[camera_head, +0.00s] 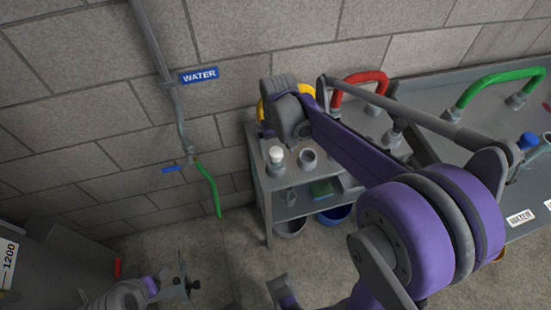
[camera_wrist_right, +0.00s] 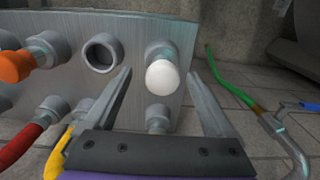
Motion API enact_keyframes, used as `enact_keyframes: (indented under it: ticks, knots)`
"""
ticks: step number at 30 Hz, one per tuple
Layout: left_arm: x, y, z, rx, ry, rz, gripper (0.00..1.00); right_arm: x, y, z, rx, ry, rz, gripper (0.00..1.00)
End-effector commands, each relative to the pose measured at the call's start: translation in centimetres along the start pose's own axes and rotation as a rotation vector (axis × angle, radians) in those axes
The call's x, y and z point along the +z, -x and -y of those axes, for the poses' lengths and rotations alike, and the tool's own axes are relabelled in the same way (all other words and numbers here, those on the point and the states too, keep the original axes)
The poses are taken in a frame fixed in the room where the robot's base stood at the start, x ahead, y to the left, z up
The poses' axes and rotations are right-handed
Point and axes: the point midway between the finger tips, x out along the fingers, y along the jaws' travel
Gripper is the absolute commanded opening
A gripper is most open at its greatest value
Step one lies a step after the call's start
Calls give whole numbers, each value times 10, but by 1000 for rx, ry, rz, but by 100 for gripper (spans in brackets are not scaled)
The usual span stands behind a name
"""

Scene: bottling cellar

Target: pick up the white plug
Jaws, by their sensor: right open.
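The white plug (camera_wrist_right: 162,77) has a rounded white cap and sits in a grey socket on a metal panel in the right wrist view. In the head view the white plug (camera_head: 276,155) is on the grey bench, just below the end of my right arm. My right gripper (camera_wrist_right: 158,76) is open, with one finger on each side of the plug. I see a gap on both sides, and no grip on it. In the head view my right fingers are hidden behind the wrist. My left gripper (camera_head: 181,283) is low at the left, far from the plug; its jaw state is unclear.
An empty socket (camera_wrist_right: 102,54) is left of the plug. An orange plug (camera_wrist_right: 16,66), a red hose (camera_wrist_right: 24,145) and a yellow hose (camera_wrist_right: 56,150) are near. A green hose (camera_wrist_right: 230,82) hangs at right. A lower shelf holds a green item (camera_head: 321,189).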

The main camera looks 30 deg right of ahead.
Motion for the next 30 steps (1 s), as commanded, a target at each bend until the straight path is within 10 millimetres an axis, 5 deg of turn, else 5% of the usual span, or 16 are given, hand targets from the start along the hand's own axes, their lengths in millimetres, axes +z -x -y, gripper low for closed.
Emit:
enact_keyframes:
  ticks: [9,17,30]
  knots:
    - [3,-5,0,0,0,2,76,-5,-43,3,0,1,0,88]
    - [3,-4,0,0,0,2,76,-4,-45,3,0,1,-1,88]
    - [3,-4,0,0,0,2,76,-4,-45,3,0,1,-1,11]
